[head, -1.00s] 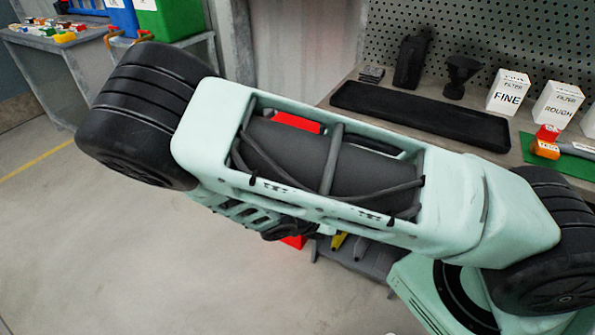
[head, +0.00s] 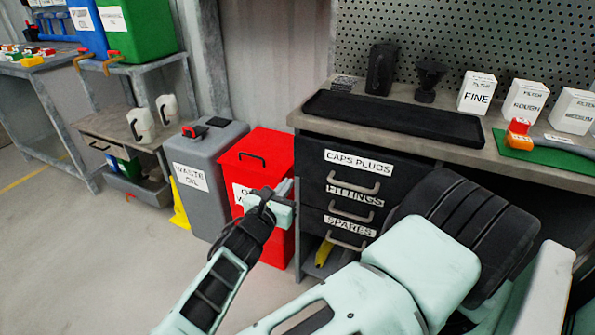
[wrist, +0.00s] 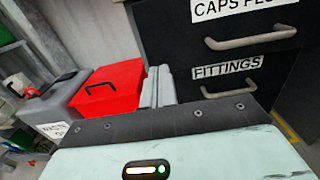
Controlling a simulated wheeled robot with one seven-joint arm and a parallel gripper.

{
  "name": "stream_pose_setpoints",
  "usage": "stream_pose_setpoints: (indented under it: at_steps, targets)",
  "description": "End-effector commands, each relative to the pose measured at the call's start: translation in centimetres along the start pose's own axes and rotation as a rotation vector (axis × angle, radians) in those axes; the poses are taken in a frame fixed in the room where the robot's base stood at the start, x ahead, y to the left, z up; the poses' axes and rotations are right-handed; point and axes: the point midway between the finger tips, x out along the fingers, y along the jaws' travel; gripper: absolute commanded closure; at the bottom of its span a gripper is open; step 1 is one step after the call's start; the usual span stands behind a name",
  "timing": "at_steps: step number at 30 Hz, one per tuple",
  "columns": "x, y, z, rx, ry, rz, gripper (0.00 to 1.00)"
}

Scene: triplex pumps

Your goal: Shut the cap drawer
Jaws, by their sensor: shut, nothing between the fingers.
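The cap drawer, labelled CAPS PLUGS (head: 357,163), is the top drawer of the dark cabinet under the bench. It looks to stand out slightly past the drawers below; how far is hard to tell. Its bar handle (head: 352,188) faces me. In the wrist view the drawer's handle (wrist: 250,39) is at the upper right. My gripper (head: 284,188) is shut and empty, in front of and left of the drawer, apart from it. Its fingers (wrist: 158,88) show pale in the wrist view against the red bin and the cabinet's left edge.
The FITTINGS (head: 354,195) and SPARES (head: 349,226) drawers lie below. A red bin (head: 262,155) and a grey waste oil container (head: 200,180) stand left of the cabinet. A black tray (head: 395,117) and filter boxes are on the bench. Floor at left is clear.

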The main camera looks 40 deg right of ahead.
Motion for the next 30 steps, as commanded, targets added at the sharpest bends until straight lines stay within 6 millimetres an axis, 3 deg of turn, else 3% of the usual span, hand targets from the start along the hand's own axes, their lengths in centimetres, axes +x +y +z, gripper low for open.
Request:
stream_pose_setpoints:
  at_steps: [6, 12, 30]
  targets:
    - [4.5, -0.1, 0.0, -0.003, -0.003, -0.003, 1.0]
    - [7.1, -0.1, -0.1, -0.001, -0.001, -0.002, 1.0]
    - [8.3, 0.0, 0.1, -0.002, 0.001, -0.001, 1.0]
